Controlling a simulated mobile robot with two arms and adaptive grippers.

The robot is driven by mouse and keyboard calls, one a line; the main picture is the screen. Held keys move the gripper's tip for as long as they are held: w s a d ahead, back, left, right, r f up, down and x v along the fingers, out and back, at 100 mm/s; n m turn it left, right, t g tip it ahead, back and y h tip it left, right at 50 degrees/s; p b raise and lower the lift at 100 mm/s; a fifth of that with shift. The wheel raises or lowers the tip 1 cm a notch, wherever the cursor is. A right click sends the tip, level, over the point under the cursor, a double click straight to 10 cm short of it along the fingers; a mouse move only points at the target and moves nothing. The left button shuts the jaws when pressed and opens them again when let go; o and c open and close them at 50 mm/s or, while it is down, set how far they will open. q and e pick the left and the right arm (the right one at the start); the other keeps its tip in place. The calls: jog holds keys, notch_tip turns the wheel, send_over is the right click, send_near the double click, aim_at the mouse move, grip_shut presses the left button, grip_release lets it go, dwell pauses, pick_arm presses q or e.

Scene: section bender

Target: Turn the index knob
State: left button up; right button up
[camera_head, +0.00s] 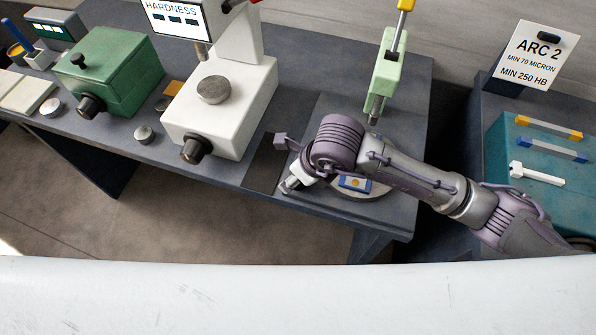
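No knob in the camera_head view carries a readable "index" label. Black knobs show on the front of the white hardness tester (225,130) and of the green box: the tester's knob (195,150) and the box's knob (91,106). A round pale plate (376,190) with a blue and yellow piece (354,184) on it is partly hidden under my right arm. My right gripper (284,164) is open at the left edge of this plate, its fingers spread apart, apparently empty. Any knob behind the wrist is hidden. My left gripper is out of view.
The green box (112,70) stands left on the grey bench (170,155). A pale green press (386,70) with a yellow handle stands behind my wrist. A white surface (300,295) spans the bottom.

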jog(key=v, duration=1.2)
